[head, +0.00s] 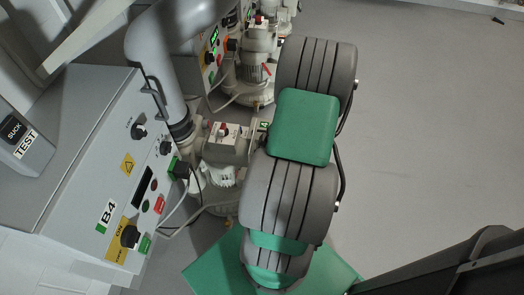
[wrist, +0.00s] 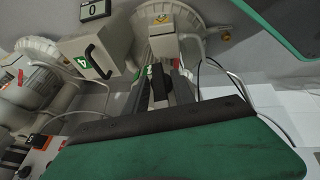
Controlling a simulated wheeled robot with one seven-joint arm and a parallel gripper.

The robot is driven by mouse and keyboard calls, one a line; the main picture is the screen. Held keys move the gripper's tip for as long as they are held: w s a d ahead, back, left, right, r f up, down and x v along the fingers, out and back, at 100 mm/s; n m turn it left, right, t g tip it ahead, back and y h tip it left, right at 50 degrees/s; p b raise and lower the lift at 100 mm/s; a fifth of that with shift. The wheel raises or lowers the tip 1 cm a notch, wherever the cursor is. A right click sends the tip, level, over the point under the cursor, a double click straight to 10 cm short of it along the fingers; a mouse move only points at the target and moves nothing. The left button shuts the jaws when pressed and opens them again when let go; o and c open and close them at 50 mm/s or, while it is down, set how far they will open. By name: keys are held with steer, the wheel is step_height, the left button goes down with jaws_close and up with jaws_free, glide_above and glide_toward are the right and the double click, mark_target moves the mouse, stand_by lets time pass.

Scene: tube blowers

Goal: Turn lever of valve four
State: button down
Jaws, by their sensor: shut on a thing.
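My gripper (wrist: 160,88) shows in the wrist view. Its dark fingers are shut on a black lever (wrist: 158,80), of which only a small part shows between them. In the wrist view a grey valve box (wrist: 100,48) with a green "4" label (wrist: 82,62) and a black loop handle stands just left of the fingers. In the head view the valve unit (head: 228,140), with a red and white marking on top and a small green label at its right end, sits beside my arm. My ribbed arm hides the gripper and lever there.
The grey control cabinet B4 (head: 107,160) with knobs and buttons stands left in the head view. Another pump and valve unit (head: 258,55) stands behind. Cables (head: 180,222) hang between cabinet and pump.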

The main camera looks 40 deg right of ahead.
steer(key=shift+w+d+g+y, duration=0.2)
steer(key=shift+g+y, duration=0.3)
steer(key=shift+y, duration=0.3)
steer(key=c, duration=1.4)
jaws_free()
steer(key=p+v, duration=0.2)
steer(key=v, duration=0.6)
